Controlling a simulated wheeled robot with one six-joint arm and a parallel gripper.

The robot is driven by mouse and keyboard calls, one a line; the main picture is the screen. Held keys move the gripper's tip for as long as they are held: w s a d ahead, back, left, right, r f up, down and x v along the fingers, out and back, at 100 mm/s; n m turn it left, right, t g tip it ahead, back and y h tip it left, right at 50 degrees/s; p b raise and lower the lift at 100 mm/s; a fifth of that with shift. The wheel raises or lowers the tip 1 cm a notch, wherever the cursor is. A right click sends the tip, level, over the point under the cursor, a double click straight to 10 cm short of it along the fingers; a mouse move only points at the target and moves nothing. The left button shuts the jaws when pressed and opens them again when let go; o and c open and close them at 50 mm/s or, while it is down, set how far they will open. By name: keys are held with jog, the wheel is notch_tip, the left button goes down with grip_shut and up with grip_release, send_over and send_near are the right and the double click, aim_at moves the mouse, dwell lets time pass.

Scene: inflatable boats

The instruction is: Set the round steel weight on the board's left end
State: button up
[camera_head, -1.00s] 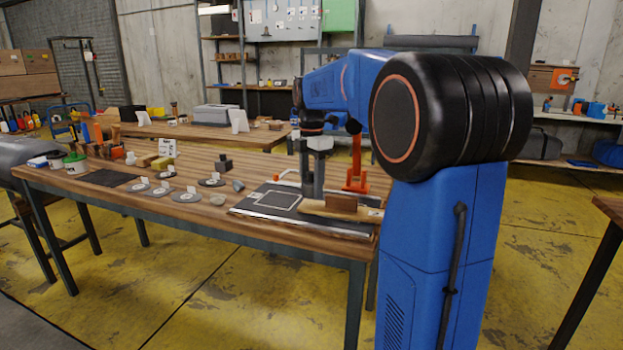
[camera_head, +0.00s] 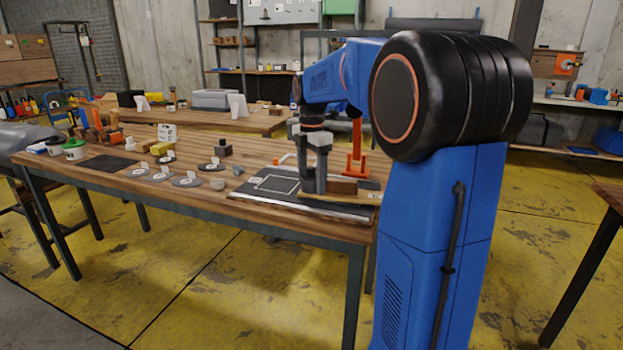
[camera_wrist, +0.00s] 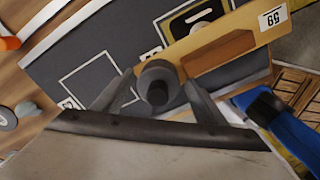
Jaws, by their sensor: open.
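The round steel weight (camera_wrist: 158,74) is a grey cylinder seen from above in the wrist view, between the fingers of my gripper (camera_wrist: 160,86). The fingers are spread on either side of it. The pale wooden board (camera_wrist: 235,52) runs from the weight to the upper right, with a brown block (camera_wrist: 218,52) along it. The weight is at the board's left end; its base and contact are hidden. In the head view my gripper (camera_head: 313,186) is down at the left end of the board (camera_head: 352,198), beside the brown block (camera_head: 343,187).
A dark mat (camera_head: 262,191) with a white outlined square lies around the board. An orange stand (camera_head: 355,160) is behind it. Small grey pieces (camera_head: 217,184), dark discs and a black block (camera_head: 224,148) are on the table to the left.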

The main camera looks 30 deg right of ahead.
aim_at(312, 168)
jog(key=shift+r, duration=0.1)
notch_tip(312, 168, up, 12)
jog(key=s+a+f+m+t, duration=0.1)
jog(key=s+a+f+m, duration=0.35)
jog(key=s, duration=0.35)
jog(key=s+a+f+m+t, duration=0.1)
jog(key=s+a+f+m, duration=0.2)
jog(key=s+a+m, duration=0.4)
jog(key=s+a+f+m+t, duration=0.2)
jog(key=s+a+f+m, duration=0.2)
jog(key=s+f, duration=1.1)
jog(key=m, duration=0.3)
jog(key=shift+a+t, duration=0.15)
jog(key=shift+t, duration=0.25)
